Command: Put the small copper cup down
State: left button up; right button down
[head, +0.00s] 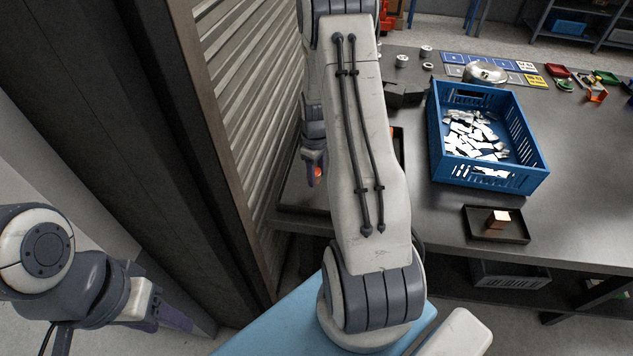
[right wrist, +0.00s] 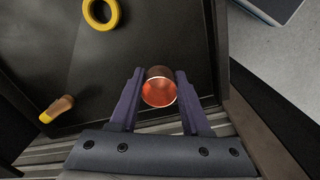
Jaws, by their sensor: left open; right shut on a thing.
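The small copper cup (right wrist: 160,88) is between the two fingers of my right gripper (right wrist: 160,84) in the right wrist view, its round face towards the camera. A dark tray surface (right wrist: 140,50) lies beyond it; I cannot tell whether the cup touches it. In the head view my right gripper (head: 315,172) is left of my right arm, with an orange glint of the cup (head: 318,173) at its tip. My left gripper (head: 165,318) is at the lower left, open and empty, away from the table and partly hard to see.
A yellow ring (right wrist: 100,14) and a brown piece with a yellow end (right wrist: 56,108) lie on the dark surface. A ribbed shutter (head: 250,80) is close left.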

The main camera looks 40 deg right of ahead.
aim_at(317, 182)
jog(key=shift+s+a+f, duration=0.25)
jog(key=shift+s+f, duration=0.05)
jog(key=shift+f, duration=0.2)
notch_tip(317, 182, down, 3)
jog(key=shift+f+p, duration=0.1)
jog(key=shift+p, duration=0.4)
jog(key=shift+f, duration=0.1)
jog(key=shift+f, duration=0.1)
jog(key=shift+c, duration=1.8)
grip_release()
